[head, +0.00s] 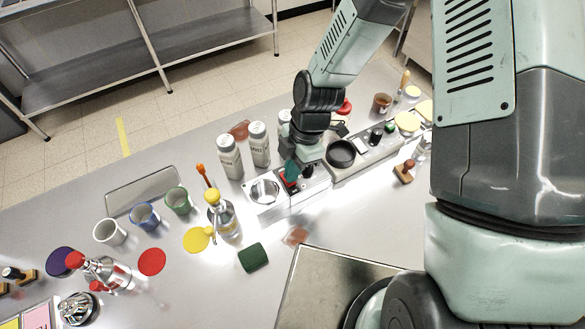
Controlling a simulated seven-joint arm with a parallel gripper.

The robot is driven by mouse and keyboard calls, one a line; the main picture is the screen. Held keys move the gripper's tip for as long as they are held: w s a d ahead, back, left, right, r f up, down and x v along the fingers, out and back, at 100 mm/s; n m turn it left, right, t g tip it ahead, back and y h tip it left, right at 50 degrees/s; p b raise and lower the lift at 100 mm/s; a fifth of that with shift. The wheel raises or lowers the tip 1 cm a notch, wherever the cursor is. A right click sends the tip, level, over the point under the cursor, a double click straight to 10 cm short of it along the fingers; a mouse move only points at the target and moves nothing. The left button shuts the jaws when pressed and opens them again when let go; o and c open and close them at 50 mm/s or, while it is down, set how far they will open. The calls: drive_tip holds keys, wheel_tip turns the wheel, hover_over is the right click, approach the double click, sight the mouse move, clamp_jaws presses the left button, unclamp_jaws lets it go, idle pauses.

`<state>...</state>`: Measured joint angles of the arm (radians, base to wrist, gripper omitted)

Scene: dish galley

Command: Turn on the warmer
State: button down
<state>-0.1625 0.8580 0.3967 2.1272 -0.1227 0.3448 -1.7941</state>
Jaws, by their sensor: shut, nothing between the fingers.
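My gripper (303,172) points down over the low counter units, with its fingers shut and empty. Just below and left of it is a small red part (289,180), which looks like a switch, on a white unit (262,207) with a round metal dish (265,191). Whether the fingers touch the red part cannot be told. To the right is a grey unit (372,148) with a black round plate (341,152) and several small controls. No label shows which unit is the warmer. My gripper partly hides the area between the two units.
White bottles (230,158) stand behind and left of my gripper. A clear bottle with a yellow top (222,215) stands to the left. A green block (252,257) and a metal tray (322,282) lie in front. Cups (145,216) stand farther left.

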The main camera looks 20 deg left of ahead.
drive_tip(key=shift+s+d+f, duration=0.15)
drive_tip(key=shift+d+f, duration=0.05)
drive_tip(key=shift+f, duration=0.25)
drive_tip(key=shift+a, duration=0.1)
drive_tip(key=shift+w+a+r, duration=0.2)
drive_tip(key=shift+w+a, duration=0.3)
drive_tip(key=shift+w, duration=0.1)
drive_tip(key=a+v, duration=0.1)
drive_tip(key=v, duration=1.3)
drive_tip(key=shift+s, duration=0.3)
